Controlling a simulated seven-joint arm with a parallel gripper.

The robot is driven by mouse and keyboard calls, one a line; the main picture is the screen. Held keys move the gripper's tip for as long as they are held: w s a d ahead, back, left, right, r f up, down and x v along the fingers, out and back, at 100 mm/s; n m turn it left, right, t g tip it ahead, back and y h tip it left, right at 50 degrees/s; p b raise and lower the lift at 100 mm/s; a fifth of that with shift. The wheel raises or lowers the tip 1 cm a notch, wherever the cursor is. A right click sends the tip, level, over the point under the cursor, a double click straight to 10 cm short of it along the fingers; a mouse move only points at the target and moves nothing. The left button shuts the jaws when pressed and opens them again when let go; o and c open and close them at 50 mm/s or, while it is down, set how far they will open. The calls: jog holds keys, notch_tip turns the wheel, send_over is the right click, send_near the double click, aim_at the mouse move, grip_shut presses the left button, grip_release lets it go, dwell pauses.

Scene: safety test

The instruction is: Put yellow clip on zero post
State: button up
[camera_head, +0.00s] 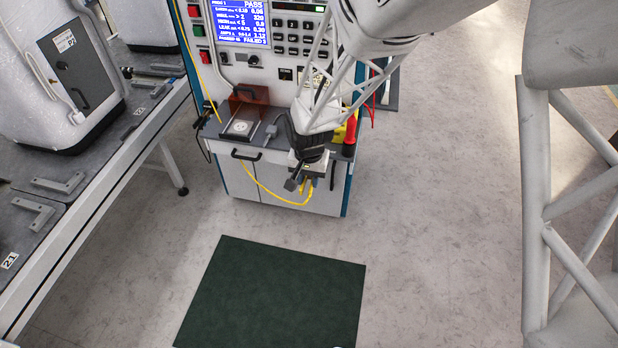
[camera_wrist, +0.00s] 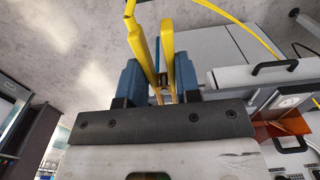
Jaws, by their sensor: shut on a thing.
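My gripper (camera_head: 299,181) hangs in front of the test station, below its shelf. In the wrist view, the blue fingers of my gripper (camera_wrist: 158,82) are closed on the yellow clip (camera_wrist: 168,48), whose two yellow arms stick out beyond the fingers. In the head view the yellow clip (camera_head: 306,187) shows only as a small yellow patch at the gripper. A yellow cable (camera_head: 285,200) loops from near the clip, across the cabinet front and up the station's left side. I cannot make out a zero post in either view; my arm hides part of the shelf.
The test station (camera_head: 285,55) has a lit screen (camera_head: 240,20) reading PASS. Its shelf holds a white socket plate (camera_head: 241,127) with an orange-brown guard (camera_head: 249,97) and a red probe (camera_head: 349,138). A bench (camera_head: 100,150) stands left. A green mat (camera_head: 275,295) lies on open floor.

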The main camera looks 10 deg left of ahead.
jog(key=w+a+r, duration=0.2)
jog(key=w+a, duration=0.7)
jog(key=w, duration=0.3)
jog(key=w+a+r, duration=0.3)
jog(key=w+a, duration=0.6)
jog(key=w, duration=0.4)
jog(key=shift+w+r, duration=0.2)
jog(key=shift+r, duration=0.05)
jog(key=shift+w+a, duration=0.1)
jog(key=shift+w, duration=0.05)
jog(key=shift+w, duration=2.6)
jog(key=shift+w, duration=1.75)
dwell(0.7)
